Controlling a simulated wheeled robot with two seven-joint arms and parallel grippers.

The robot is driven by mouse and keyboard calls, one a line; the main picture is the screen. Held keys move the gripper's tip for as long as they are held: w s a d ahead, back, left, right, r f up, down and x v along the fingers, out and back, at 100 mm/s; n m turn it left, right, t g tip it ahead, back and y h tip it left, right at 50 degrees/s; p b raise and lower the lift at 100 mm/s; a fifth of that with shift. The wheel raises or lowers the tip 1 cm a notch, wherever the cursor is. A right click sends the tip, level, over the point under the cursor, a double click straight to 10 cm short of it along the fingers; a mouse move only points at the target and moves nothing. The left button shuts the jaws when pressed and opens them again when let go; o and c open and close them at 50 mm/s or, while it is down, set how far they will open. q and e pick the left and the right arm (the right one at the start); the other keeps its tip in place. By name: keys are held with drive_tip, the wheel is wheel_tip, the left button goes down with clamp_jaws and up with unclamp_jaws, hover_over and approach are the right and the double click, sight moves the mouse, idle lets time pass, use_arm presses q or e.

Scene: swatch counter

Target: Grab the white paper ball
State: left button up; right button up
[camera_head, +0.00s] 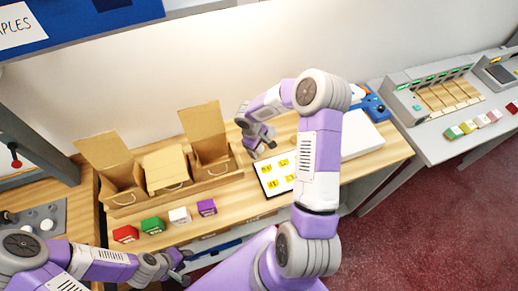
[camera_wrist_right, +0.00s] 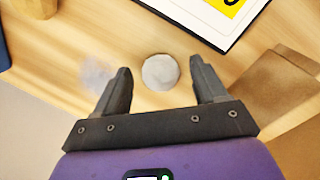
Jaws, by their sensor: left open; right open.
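The white paper ball (camera_wrist_right: 160,72) is a small, round, greyish-white thing on the wooden counter in the right wrist view. It shows between my right gripper's two dark fingertips (camera_wrist_right: 161,76), with a gap on each side. I cannot tell how far above the ball the fingertips are. In the head view my right gripper (camera_head: 262,143) is open over the counter, and I cannot make out the ball there. My left gripper (camera_head: 183,270) is open and empty at the counter's front edge, low in the head view.
Several cardboard boxes (camera_head: 166,168) stand left of my right gripper. Red (camera_head: 125,234), green (camera_head: 152,225), white (camera_head: 180,215) and purple (camera_head: 207,207) blocks line the front. A card with yellow squares (camera_head: 273,183) lies close to my right gripper.

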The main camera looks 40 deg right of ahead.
drive_tip(key=c, duration=1.2)
